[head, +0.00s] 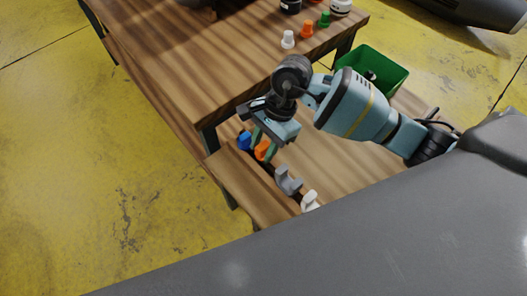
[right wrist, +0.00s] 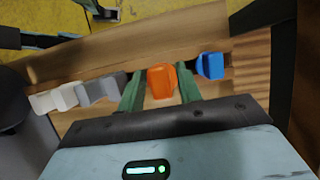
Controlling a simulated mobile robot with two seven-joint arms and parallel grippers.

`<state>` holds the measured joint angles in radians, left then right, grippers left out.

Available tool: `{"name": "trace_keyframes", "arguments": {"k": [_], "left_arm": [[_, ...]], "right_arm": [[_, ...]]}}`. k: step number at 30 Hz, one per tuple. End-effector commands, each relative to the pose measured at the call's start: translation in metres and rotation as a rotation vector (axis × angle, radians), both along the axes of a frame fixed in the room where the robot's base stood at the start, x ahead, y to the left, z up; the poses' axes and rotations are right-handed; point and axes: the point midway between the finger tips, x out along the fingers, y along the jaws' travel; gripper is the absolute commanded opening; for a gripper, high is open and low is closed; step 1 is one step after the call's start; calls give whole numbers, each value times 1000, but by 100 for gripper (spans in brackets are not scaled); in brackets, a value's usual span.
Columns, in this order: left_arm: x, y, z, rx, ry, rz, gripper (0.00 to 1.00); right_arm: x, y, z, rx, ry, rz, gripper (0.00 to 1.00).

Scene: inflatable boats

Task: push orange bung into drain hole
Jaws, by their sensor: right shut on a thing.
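My right gripper (head: 261,147) points down at the near end of the wooden surfaces. It is shut on an orange piece (right wrist: 162,82), which sits between its two green fingers in the right wrist view. This piece may be the bung; its lower part is hidden. It stands in a row along a dark gap, between a blue piece (head: 244,140) and a grey forked piece (head: 288,181). Another orange piece, a small cap (head: 307,28), stands on the table. I cannot make out a drain hole. My left gripper is not in view.
A white piece (head: 310,201) ends the row near a large grey inflatable tube (head: 330,240). The wooden table (head: 190,60) also bears white (head: 288,39) and green (head: 324,19) caps. A green bin (head: 385,75) is at the right. Yellow floor at left is clear.

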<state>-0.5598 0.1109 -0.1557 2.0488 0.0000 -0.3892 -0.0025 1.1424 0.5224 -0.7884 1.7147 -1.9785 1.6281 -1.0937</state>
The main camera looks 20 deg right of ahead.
Motion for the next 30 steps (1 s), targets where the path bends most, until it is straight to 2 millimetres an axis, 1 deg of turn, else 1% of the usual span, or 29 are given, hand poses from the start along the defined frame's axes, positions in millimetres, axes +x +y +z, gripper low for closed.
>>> {"name": "trace_keyframes", "arguments": {"k": [1,3,6,9,12,17,19,23,26,30], "left_arm": [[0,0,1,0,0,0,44],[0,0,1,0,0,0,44],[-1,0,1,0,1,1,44],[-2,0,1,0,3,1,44],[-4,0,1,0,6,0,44],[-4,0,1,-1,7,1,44],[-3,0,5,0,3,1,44],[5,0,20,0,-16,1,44],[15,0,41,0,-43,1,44],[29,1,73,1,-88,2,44]], "right_arm": [[1,-1,11,-1,-4,2,12],[1,-1,24,-1,-4,1,12],[1,0,39,-1,-3,0,12],[0,0,49,1,-2,1,12],[0,0,55,-1,0,0,12],[-1,-1,57,-1,1,4,12],[-3,-2,57,-3,1,27,12],[-17,-9,59,-5,1,144,12],[-34,-18,62,-6,-4,307,12],[-63,-35,73,-10,-10,585,12]]}}
